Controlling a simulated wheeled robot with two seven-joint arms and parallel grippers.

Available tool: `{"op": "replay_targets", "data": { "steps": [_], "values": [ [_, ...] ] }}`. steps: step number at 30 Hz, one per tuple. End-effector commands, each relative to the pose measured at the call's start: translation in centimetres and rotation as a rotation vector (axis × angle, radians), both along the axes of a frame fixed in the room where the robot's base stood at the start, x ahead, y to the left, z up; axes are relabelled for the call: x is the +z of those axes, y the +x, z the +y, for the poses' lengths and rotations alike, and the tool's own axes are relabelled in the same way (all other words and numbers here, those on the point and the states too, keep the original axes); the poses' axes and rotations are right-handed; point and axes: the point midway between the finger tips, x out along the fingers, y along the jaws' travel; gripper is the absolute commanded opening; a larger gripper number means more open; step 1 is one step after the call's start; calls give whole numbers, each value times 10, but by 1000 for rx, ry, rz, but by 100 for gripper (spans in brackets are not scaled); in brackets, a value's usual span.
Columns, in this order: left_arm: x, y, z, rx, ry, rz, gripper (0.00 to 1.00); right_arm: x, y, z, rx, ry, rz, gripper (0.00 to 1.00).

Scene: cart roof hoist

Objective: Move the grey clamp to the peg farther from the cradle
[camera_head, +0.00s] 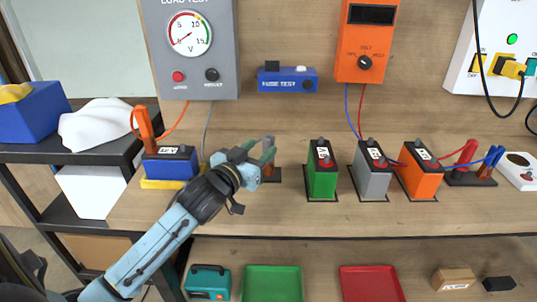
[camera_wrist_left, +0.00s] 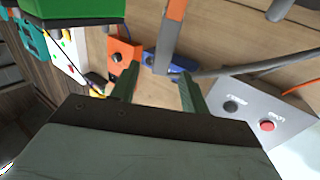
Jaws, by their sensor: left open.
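My left gripper (camera_head: 262,154) reaches over the bench between the blue battery and the green battery. Its fingers are open around the grey clamp (camera_head: 268,141), which stands between them on a small dark stand (camera_head: 277,178) with an orange part. The left wrist view shows the grey clamp (camera_wrist_left: 165,50) between the two fingertips (camera_wrist_left: 157,75), with its grey cable (camera_wrist_left: 250,66) running right. I cannot tell whether the fingers touch it. The gripper hides most of the stand, and I cannot make out its pegs. My right gripper is not in view.
The blue battery (camera_head: 171,165) with an orange clamp (camera_head: 145,124) stands left. Green (camera_head: 322,172), grey (camera_head: 371,175) and orange (camera_head: 420,175) batteries stand right. A dark holder (camera_head: 470,178) carries red and blue clamps. The load tester (camera_head: 215,70) hangs behind. Bench room is clear in front.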

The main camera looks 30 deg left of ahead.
Motion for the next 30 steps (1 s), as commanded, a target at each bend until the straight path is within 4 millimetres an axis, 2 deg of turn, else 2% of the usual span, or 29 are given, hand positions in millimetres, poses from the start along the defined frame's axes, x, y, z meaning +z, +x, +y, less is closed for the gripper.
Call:
{"op": "replay_targets", "data": {
  "steps": [5, 12, 21, 30],
  "values": [
    [-1, 20, 2, 1, 2, -2, 45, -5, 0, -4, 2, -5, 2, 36],
    [-2, 48, 3, 0, 1, -1, 45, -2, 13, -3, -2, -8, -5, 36],
    [-2, 51, 3, 0, 1, 0, 45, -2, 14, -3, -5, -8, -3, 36],
    [-2, 51, 3, 0, 0, 0, 6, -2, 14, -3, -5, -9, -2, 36]
  ]
}}
